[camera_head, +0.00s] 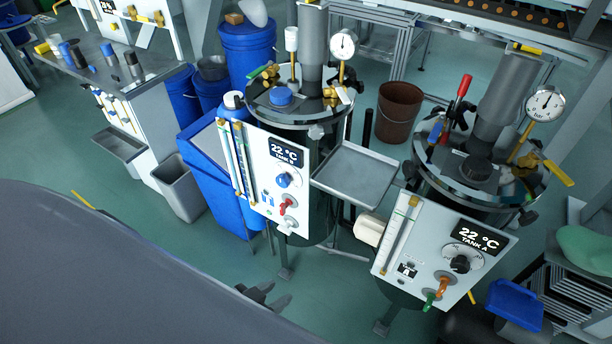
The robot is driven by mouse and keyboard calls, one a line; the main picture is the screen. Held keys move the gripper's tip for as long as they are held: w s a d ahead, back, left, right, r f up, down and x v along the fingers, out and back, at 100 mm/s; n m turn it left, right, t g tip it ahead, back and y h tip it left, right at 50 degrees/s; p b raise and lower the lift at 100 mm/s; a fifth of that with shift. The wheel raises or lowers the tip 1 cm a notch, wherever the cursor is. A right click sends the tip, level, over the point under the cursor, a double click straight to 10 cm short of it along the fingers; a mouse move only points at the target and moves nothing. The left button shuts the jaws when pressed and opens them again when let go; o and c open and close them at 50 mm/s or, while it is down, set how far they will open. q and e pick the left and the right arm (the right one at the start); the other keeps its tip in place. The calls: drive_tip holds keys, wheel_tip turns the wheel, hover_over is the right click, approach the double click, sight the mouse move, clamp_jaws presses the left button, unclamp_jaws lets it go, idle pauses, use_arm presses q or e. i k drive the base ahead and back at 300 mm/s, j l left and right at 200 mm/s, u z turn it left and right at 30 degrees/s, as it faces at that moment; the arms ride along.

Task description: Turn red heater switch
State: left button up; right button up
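The red switch (287,203) is on the white front panel (262,180) of the tank labelled B, below a blue knob (284,180). The panel's display reads 22 °C. My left gripper (279,293) is low in the picture, below and in front of this panel and apart from it. Its two dark fingers look spread, with nothing between them. Part of it is hidden behind a large grey shape at the lower left. I cannot make out my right gripper.
Tank A's panel (440,250) stands at the right, with a black knob and orange and green switches. A metal tray (358,174) sits between the tanks. Blue bins (212,175) and a grey bin (179,188) stand left. Open floor lies below tank B.

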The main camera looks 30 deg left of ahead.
sight(282, 208)
drive_tip(key=u, duration=1.05)
